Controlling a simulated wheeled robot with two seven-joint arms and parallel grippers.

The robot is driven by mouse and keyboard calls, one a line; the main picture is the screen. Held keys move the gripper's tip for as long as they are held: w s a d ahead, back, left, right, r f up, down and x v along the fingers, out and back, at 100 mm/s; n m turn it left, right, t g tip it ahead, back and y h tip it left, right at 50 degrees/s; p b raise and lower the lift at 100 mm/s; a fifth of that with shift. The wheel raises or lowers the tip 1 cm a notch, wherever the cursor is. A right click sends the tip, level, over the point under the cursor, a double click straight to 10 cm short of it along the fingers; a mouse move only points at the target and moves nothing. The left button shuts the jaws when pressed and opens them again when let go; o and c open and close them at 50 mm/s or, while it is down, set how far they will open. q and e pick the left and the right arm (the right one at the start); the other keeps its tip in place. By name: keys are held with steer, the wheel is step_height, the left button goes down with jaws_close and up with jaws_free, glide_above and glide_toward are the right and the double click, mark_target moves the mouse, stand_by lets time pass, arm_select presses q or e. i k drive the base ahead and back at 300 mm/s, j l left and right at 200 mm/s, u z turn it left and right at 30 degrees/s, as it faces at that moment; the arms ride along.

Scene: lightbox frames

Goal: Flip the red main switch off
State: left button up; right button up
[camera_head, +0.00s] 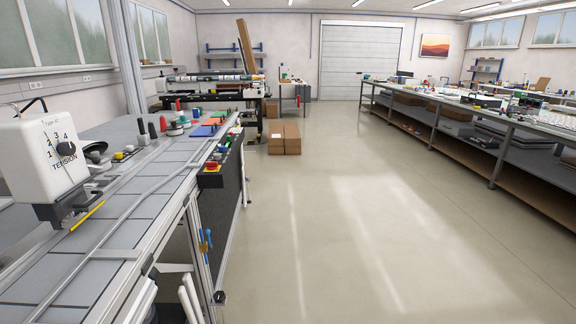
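A dark control box (210,180) hangs at the right edge of the long workbench on the left. On its top is a small red control with some yellow (211,165), and a green one sits close beside it. It looks like a red switch, but it is too small to tell its type or its position. Neither of my grippers is in view, and nothing of mine is seen touching the box.
A white tension unit (38,155) with a numbered dial stands on the left workbench (85,262). Blue-handled tools (205,243) hang on the bench's side. Cardboard boxes (284,138) stand on the floor further back. A long bench (495,120) lines the right. The floor between is clear.

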mark_target(211, 166)
steer(key=i+l+u, duration=0.15)
steer(key=i+u, duration=0.2)
steer(key=i+l+u, duration=0.3)
steer(key=i+l, duration=0.25)
steer(key=i, duration=0.2)
steer(key=i+l+u, duration=0.1)
steer(key=i, duration=0.3)
steer(key=i+l, duration=0.35)
steer(key=i+u, duration=0.05)
steer(key=i, duration=0.05)
